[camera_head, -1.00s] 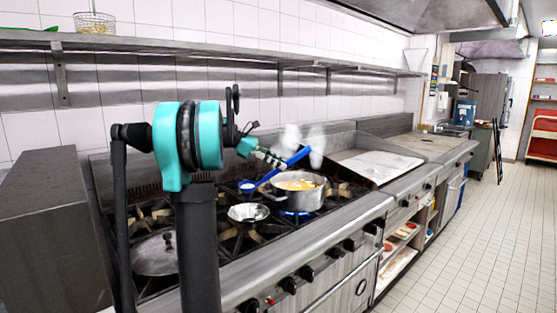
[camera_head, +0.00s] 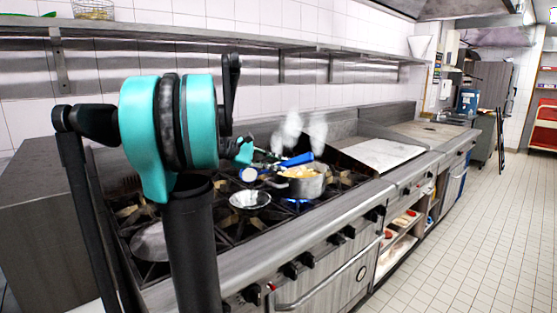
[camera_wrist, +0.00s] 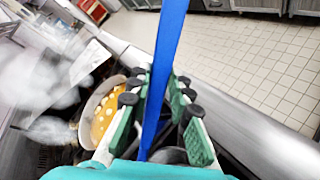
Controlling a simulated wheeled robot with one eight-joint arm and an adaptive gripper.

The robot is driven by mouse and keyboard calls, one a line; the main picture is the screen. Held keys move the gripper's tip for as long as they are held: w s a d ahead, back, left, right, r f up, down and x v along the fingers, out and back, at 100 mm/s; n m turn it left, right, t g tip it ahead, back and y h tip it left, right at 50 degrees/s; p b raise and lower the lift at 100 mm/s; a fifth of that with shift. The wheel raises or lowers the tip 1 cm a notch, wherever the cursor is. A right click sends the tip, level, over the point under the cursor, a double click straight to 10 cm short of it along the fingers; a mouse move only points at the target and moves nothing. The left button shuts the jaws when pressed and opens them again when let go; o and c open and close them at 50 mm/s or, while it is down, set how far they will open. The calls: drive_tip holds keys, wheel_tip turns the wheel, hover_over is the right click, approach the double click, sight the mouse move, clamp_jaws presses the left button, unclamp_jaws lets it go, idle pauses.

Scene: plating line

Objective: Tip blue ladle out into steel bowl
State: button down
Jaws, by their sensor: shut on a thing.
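My gripper (camera_head: 268,158) is shut on the handle of the blue ladle (camera_head: 298,160), above the stove. In the wrist view the blue handle (camera_wrist: 168,60) runs up between the two green-padded fingers (camera_wrist: 158,105). The ladle's cup (camera_head: 249,174) hangs at the left end of the handle, with a pale round face toward the head camera. I cannot tell what is in it. The steel bowl (camera_head: 250,200) stands on the stove, below the cup in the head view and apart from it. Its inside shows no clear contents.
A steaming pot of orange food (camera_head: 314,188) stands on a lit burner right of the bowl; it also shows in the wrist view (camera_wrist: 92,104). A round lid (camera_head: 150,243) lies at the front left of the stove. A shelf (camera_head: 200,33) runs along the wall.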

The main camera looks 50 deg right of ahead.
wheel_tip(320, 180, down, 5)
drive_tip(key=s+a+m+h, duration=0.1)
drive_tip(key=a+m+h, duration=0.1)
drive_tip(key=m+h, duration=0.1)
drive_tip(key=shift+s+a+f+m, duration=0.15)
drive_tip(key=shift+s+a+m, duration=0.2)
drive_tip(key=shift+m, duration=0.45)
drive_tip(key=shift+d, duration=0.1)
idle(0.5)
drive_tip(key=w+d+r+n+y, duration=0.1)
drive_tip(key=r+n, duration=0.1)
drive_tip(key=w+d+r+n+y, duration=0.1)
drive_tip(key=d+r+n+y, duration=0.1)
drive_tip(key=r, duration=0.1)
drive_tip(key=w+d+r+n+y, duration=0.1)
drive_tip(key=r+n+y, duration=0.1)
drive_tip(key=n, duration=0.1)
drive_tip(key=shift+w+d+r+g, duration=0.2)
drive_tip(key=shift+d+r+g, duration=0.1)
drive_tip(key=shift+d+r, duration=0.1)
drive_tip(key=w+d+r+n+g+y, duration=0.1)
drive_tip(key=w+d+r+n+y, duration=0.1)
drive_tip(key=r, duration=0.3)
drive_tip(key=shift+w+d+n+g+y, duration=0.35)
drive_tip(key=shift+d+n, duration=0.15)
drive_tip(key=shift+d, duration=0.4)
